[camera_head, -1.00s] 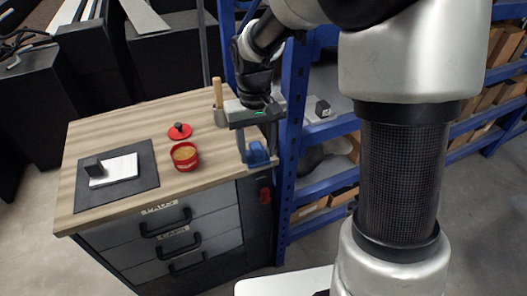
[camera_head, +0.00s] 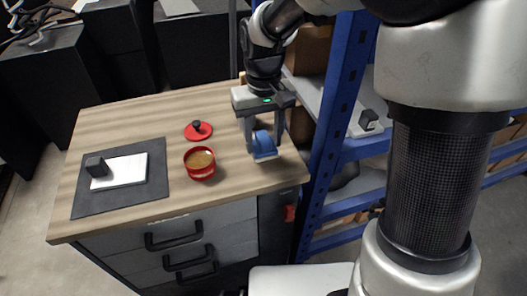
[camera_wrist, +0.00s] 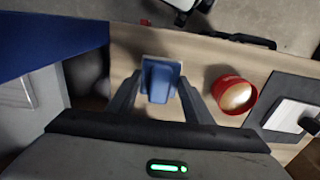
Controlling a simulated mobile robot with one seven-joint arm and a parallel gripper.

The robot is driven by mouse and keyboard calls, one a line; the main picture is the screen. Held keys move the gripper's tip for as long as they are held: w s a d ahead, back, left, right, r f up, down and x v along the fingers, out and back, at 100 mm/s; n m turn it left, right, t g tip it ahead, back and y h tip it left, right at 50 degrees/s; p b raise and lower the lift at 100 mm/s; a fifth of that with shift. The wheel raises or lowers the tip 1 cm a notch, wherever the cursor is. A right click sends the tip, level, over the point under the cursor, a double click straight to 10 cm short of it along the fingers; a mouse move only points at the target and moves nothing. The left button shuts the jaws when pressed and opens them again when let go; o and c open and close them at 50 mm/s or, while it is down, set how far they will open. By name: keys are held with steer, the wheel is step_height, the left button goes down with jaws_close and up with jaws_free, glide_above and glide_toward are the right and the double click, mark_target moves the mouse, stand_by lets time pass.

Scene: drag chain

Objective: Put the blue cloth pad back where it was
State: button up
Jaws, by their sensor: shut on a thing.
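The blue cloth pad (camera_head: 264,145) is in my gripper (camera_head: 264,138), over the right end of the wooden bench top. My gripper is shut on the pad's blue upper part, and a paler flat base shows below it. The pad also shows between the two fingers in the wrist view (camera_wrist: 160,82). I cannot tell whether its base touches the wood. The drawers below the bench top (camera_head: 190,245) are closed, and their labels are hidden or unreadable now.
A red tin of tan paste (camera_head: 200,163) stands left of the pad, its red lid (camera_head: 198,130) behind it. A dark mat (camera_head: 120,205) holds a white plate (camera_head: 125,171) and a black block (camera_head: 96,166). A blue shelf post (camera_head: 335,110) rises close to the right of my gripper.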

mark_target(264, 151)
step_height(264, 151, down, 4)
steer(key=shift+f, duration=0.2)
steer(key=shift+b, duration=0.3)
steer(key=shift+f, duration=0.15)
steer(key=o, duration=1)
